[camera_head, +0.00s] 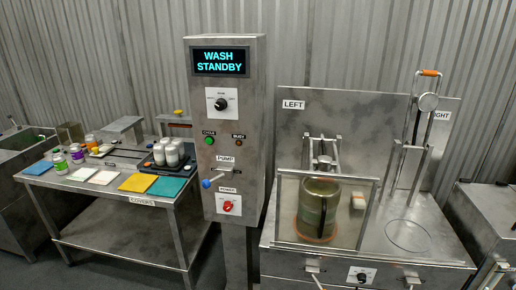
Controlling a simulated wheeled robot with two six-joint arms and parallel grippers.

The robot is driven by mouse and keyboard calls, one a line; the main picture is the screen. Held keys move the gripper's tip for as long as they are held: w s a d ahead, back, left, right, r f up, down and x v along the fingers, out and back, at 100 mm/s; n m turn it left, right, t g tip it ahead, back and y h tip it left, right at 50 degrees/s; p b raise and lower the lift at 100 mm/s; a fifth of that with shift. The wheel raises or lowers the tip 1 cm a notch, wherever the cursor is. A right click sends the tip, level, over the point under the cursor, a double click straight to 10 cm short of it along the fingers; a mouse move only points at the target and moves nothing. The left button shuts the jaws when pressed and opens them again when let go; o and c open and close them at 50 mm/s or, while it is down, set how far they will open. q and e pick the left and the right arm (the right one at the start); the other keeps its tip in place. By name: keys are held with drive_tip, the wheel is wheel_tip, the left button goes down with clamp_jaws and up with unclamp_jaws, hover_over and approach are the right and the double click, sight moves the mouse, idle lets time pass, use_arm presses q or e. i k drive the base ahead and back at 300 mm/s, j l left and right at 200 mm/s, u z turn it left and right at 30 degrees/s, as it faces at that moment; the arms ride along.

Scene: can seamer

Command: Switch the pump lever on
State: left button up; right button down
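The pump lever (217,178) is on the front of a grey metal control cabinet (228,114), just under the "PUMP" label. Its blue knob (206,183) sticks out at the lower left, near the cabinet's left edge. The lever's arm slopes slightly down to the left from a mount below the label. The cabinet's screen (220,62) reads "WASH STANDBY" in cyan. Neither of my grippers is in view.
A red power switch (228,206) sits below the lever; a black dial (221,104) and green button (209,141) sit above. A cover table (146,207) stands left. A seamer bench (366,252) with a guarded can (317,207) stands right.

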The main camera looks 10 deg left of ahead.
sight(205, 184)
drive_tip(key=u, duration=1.25)
drive_tip(key=i+j+u, duration=0.1)
drive_tip(key=u, duration=0.25)
drive_tip(key=i+j, duration=0.1)
drive_tip(key=i, duration=0.2)
